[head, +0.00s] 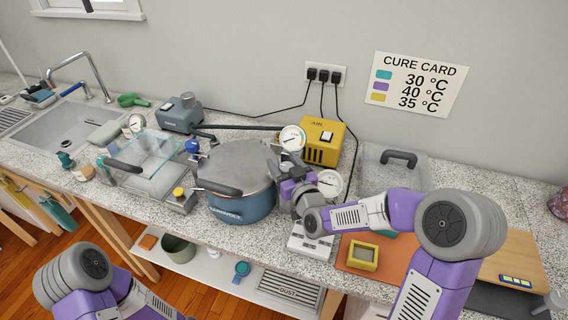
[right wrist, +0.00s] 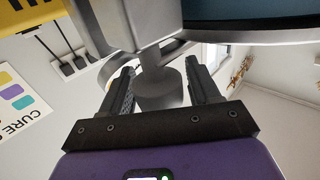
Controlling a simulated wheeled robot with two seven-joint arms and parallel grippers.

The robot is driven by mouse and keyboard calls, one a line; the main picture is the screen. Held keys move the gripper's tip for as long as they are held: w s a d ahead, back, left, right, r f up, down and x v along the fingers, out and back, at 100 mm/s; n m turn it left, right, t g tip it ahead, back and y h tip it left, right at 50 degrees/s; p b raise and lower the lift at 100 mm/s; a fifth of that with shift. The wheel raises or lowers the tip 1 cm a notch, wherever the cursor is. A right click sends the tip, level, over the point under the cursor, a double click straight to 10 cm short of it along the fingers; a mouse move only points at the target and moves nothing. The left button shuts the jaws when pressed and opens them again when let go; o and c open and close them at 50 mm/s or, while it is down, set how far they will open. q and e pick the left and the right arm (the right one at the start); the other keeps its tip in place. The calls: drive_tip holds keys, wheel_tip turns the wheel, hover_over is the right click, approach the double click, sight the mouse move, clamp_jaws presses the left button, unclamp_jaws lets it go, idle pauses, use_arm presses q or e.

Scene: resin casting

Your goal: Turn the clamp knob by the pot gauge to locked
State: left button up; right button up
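The blue pressure pot (head: 240,205) with a grey lid (head: 238,165) stands on the counter. A round white gauge (head: 292,138) shows at the lid's back right, and a second round gauge (head: 329,183) is just right of my right gripper. My right gripper (head: 296,186) is at the pot's right side. In the right wrist view, a grey clamp knob (right wrist: 161,90) lies between the two spread fingers; I cannot tell whether they touch it. In the head view my gripper hides the knob, so its setting cannot be read. My left arm is low at the left, its gripper out of frame.
A yellow air box (head: 322,142) stands behind the pot. A glass-walled tray (head: 150,165) is left of the pot.

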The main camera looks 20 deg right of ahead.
drive_tip(key=shift+o, duration=0.4)
drive_tip(key=s+d, duration=0.1)
drive_tip(key=s, duration=0.6)
drive_tip(key=shift+s+d, duration=0.2)
drive_tip(key=shift+s, duration=0.05)
